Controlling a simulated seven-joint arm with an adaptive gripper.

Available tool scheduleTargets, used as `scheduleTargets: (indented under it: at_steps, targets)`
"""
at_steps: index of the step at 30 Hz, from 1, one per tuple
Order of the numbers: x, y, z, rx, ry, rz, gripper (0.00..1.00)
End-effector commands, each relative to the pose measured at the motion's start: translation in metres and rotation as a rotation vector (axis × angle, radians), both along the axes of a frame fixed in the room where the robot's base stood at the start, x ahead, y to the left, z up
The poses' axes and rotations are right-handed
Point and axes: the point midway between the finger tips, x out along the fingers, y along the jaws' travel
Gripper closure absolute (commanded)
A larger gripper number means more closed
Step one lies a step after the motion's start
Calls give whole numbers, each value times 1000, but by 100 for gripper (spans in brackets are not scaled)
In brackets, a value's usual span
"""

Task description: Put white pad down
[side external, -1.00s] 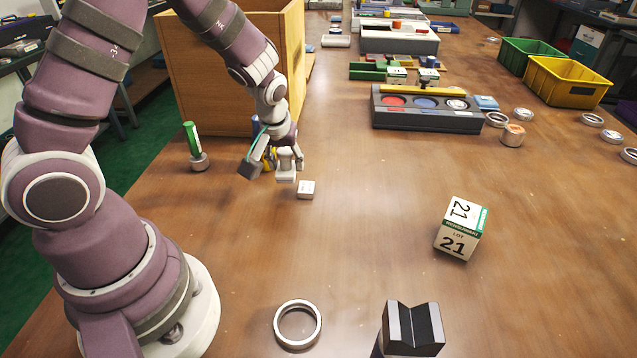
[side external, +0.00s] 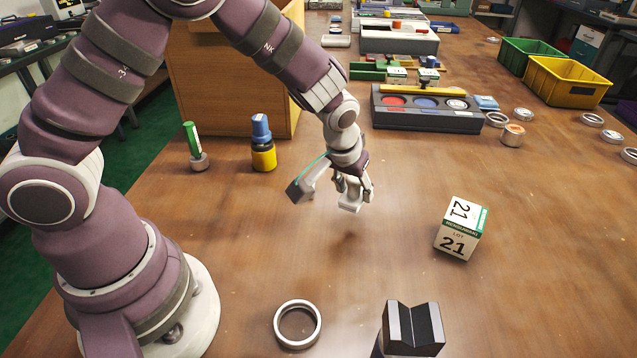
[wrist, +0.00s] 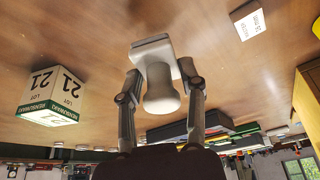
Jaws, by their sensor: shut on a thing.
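The white pad (side external: 350,207) is a flat plate with a rounded knob handle. My gripper (side external: 353,190) is shut on its handle. The pad hangs a little above the bare wooden table, with a soft shadow below it. In the wrist view the pad (wrist: 152,46) shows beyond the handle, between the two fingers of my gripper (wrist: 162,78). Both fingers are against the handle's sides.
A white lot box (side external: 460,230) stands to the right. A metal ring (side external: 297,324) and a dark V-block (side external: 412,325) are in front. A yellow-and-blue bottle (side external: 263,150) and a green-handled tool (side external: 193,145) stand left. A small white labelled block (wrist: 249,24) shows in the wrist view.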

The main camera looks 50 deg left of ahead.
Motion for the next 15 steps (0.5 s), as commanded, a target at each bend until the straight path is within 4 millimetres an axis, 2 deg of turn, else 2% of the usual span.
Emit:
scheduleTargets:
  at_steps: [3,7,13,15]
  targets:
    - [29,-3,-4,0,0,0,99]
    - [52,-4,-6,0,1,1,99]
    - [70,-6,-7,1,-1,0,99]
    - [68,-6,-24,2,7,0,99]
